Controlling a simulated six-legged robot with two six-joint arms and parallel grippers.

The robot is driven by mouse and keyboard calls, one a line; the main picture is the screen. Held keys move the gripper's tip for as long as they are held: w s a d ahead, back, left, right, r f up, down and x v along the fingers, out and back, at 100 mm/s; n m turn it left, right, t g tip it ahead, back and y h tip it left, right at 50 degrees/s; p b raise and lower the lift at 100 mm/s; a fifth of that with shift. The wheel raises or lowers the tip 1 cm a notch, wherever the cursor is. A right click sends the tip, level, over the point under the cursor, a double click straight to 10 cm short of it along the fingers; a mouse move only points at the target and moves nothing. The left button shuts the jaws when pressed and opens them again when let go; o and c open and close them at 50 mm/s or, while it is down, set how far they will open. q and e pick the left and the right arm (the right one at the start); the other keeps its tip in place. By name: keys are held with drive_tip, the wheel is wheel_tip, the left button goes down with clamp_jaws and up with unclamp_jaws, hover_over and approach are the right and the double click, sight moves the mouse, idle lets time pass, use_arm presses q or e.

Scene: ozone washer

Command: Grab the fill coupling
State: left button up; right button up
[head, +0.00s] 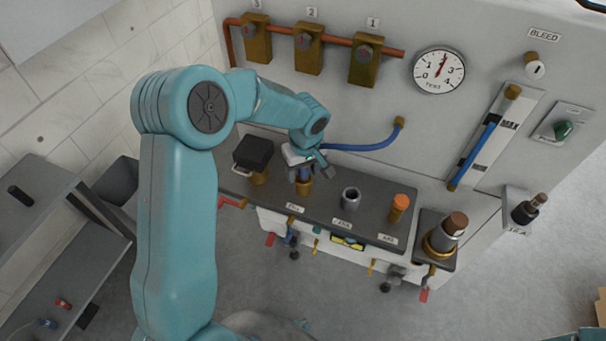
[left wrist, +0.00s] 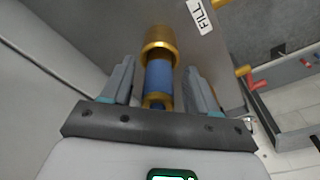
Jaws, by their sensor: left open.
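The fill coupling (left wrist: 159,78) is a blue sleeve with brass ends, in the left wrist view. It stands between the two fingers of my left gripper (left wrist: 160,85), with visible gaps on both sides. Its wide brass end (left wrist: 160,45) is near the FILL label (left wrist: 199,16). In the head view my left gripper (head: 303,172) is open over the FILL position of the dark shelf (head: 325,208). A brass part (head: 304,187) shows below the fingers, and the gripper hides most of the coupling. My right gripper is out of view.
A blue hose (head: 365,146) runs from a brass wall fitting (head: 399,123) to the gripper. The wall gauge (head: 438,72) and brass valves (head: 308,48) are above.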

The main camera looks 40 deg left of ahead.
use_arm(q)
drive_tip(key=shift+w, duration=0.1)
clamp_jaws()
drive_tip(key=shift+r, duration=0.1)
